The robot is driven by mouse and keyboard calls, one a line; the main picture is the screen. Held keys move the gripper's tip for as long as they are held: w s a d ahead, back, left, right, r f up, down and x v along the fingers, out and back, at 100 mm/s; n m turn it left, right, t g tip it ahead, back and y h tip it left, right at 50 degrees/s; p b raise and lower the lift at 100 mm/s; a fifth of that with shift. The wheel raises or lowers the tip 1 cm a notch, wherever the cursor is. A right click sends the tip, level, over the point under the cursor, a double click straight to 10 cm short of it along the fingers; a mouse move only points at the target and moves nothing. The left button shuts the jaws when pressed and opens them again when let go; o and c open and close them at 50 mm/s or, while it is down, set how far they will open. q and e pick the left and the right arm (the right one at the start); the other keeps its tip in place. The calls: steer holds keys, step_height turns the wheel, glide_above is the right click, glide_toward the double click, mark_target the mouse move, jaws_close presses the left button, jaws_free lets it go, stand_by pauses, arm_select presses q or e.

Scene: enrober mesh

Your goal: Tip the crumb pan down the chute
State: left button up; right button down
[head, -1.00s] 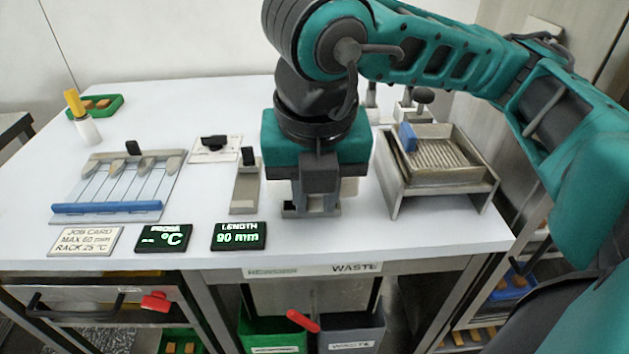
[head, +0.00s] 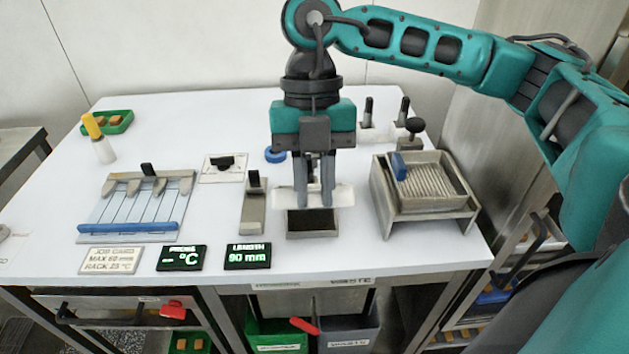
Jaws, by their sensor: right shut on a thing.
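My right gripper (head: 316,204) points straight down and is shut on a pale, wide, shallow piece, which looks like the crumb pan (head: 342,195). The pan looks about level, just above or behind the chute mouth (head: 312,222). The chute mouth is a dark rectangular opening with a grey rim at the table's front. The fingers hide the pan's middle, and its inside cannot be made out. My left gripper is not in view.
A metal stand (head: 424,195) with a ribbed tray is right of the chute. A grey slotted block (head: 254,205) is on its left. Below are a green bin (head: 275,335), a grey waste bin (head: 350,338) and a red lever (head: 304,325).

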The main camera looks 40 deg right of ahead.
steer(key=shift+w+d+r+g, duration=0.1)
steer(key=shift+w+d+g, duration=0.1)
steer(key=shift+w+g, duration=0.15)
steer(key=shift+w+d+r+g+y, duration=0.15)
steer(key=shift+w+d+g+y, duration=0.1)
steer(key=shift+w+g+y, duration=0.15)
steer(key=shift+w+d+r+g+y, duration=0.15)
steer(key=shift+w+d+g+y, duration=0.1)
steer(key=shift+w, duration=0.2)
steer(key=w+d+r+g+y, duration=0.2)
steer(key=w+d+g, duration=0.1)
steer(key=w+g, duration=0.1)
steer(key=shift+w, duration=0.5)
steer(key=shift+d+y, duration=0.1)
steer(key=shift+y, duration=0.15)
stand_by(1.1)
